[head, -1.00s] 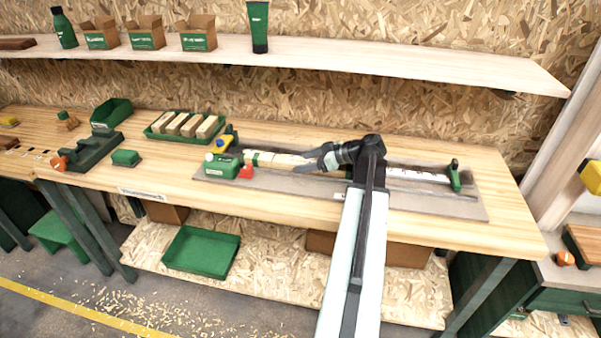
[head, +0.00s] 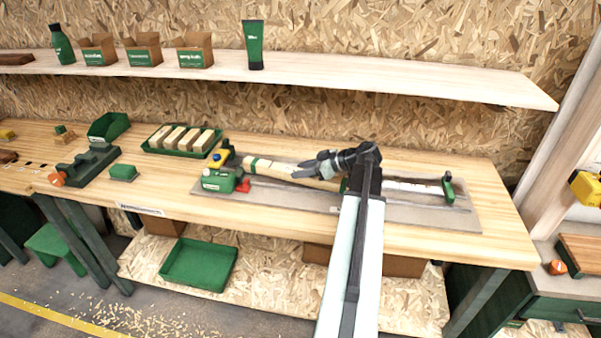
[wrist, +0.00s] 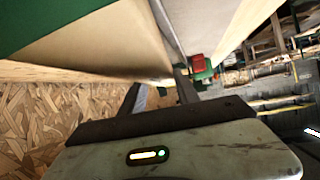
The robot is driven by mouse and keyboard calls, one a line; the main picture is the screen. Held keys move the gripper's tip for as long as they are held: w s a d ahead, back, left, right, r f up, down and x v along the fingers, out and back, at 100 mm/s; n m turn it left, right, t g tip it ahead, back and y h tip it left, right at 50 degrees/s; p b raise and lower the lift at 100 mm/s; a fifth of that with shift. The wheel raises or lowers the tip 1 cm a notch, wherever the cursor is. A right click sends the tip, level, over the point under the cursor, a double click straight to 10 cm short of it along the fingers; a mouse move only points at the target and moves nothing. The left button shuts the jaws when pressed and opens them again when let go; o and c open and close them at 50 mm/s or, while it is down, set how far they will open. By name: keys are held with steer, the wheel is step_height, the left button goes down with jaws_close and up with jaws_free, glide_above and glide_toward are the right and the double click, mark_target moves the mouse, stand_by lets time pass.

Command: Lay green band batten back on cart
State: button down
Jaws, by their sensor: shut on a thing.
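The pale wooden batten (head: 283,171) with a green band near its left end lies across the middle of the bench in the head view. My gripper (head: 310,168) is shut on it toward its right part. The batten slants down to the right in the picture, over the grey base board (head: 430,217); a small gap below it is hard to judge. In the wrist view the batten's pale face (wrist: 85,45) and green band (wrist: 50,15) fill the upper left, close to my gripper (wrist: 160,90). I cannot tell which part is the cart.
A green block (head: 218,181) with yellow and red parts stands at the board's left end, a green upright (head: 447,188) at its right. A green tray (head: 152,150) of several wood blocks sits behind left. A shelf (head: 350,82) runs above. The bench front right is clear.

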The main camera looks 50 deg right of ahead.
step_height(320, 180, up, 8)
steer(key=p, duration=0.6)
steer(key=shift+p, duration=0.3)
steer(key=shift+f, duration=0.15)
